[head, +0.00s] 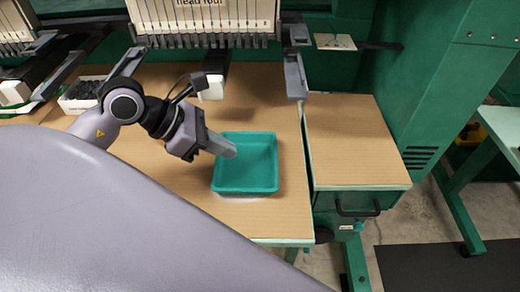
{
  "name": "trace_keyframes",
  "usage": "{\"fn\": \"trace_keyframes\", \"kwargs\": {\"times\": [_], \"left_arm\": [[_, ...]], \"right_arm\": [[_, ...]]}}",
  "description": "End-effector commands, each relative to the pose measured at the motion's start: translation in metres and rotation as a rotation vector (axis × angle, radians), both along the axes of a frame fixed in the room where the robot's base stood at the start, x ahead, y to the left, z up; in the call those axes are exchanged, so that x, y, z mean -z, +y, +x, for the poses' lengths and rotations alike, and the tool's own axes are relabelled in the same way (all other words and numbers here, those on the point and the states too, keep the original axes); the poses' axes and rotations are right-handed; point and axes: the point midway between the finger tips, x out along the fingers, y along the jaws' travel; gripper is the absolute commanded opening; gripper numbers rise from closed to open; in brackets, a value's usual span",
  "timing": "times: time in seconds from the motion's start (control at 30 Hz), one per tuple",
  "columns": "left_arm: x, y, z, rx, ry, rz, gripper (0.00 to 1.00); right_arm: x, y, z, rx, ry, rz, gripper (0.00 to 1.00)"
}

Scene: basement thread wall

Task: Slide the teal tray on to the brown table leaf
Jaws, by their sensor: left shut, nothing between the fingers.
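The teal tray (245,190) is a shallow square tray with raised walls, and it looks empty. It lies flat on the main brown tabletop, near that table's right edge. My left gripper (232,151) is shut and empty, its fingertips over the upper left part of the tray. I cannot tell whether the fingers touch it. The brown table leaf (355,140) is to the right of the main tabletop, across a narrow seam, and its top is bare. My right gripper is not in view.
An embroidery head (206,15) labelled "head four" hangs at the top, with a white machine arm (211,86) below it. A grey bracket (295,75) stands near the seam. A green column (420,90) borders the leaf on the right. A box (85,94) sits at left.

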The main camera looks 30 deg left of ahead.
Motion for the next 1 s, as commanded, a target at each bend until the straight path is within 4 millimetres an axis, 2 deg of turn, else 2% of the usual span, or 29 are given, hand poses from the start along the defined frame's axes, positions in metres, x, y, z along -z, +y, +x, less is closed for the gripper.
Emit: {"fn": "trace_keyframes", "kwargs": {"times": [0.27,0.6,1.0], "left_arm": [[0.031,-0.024,0.022,0.000,0.001,-0.007,0.00],[0.031,-0.049,0.047,-0.001,-0.001,-0.004,0.00],[0.033,-0.052,0.050,-0.001,0.000,-0.001,0.00]], "right_arm": [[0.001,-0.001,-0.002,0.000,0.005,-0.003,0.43],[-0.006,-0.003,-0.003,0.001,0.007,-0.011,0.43],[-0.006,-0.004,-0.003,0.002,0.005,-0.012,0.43]]}}
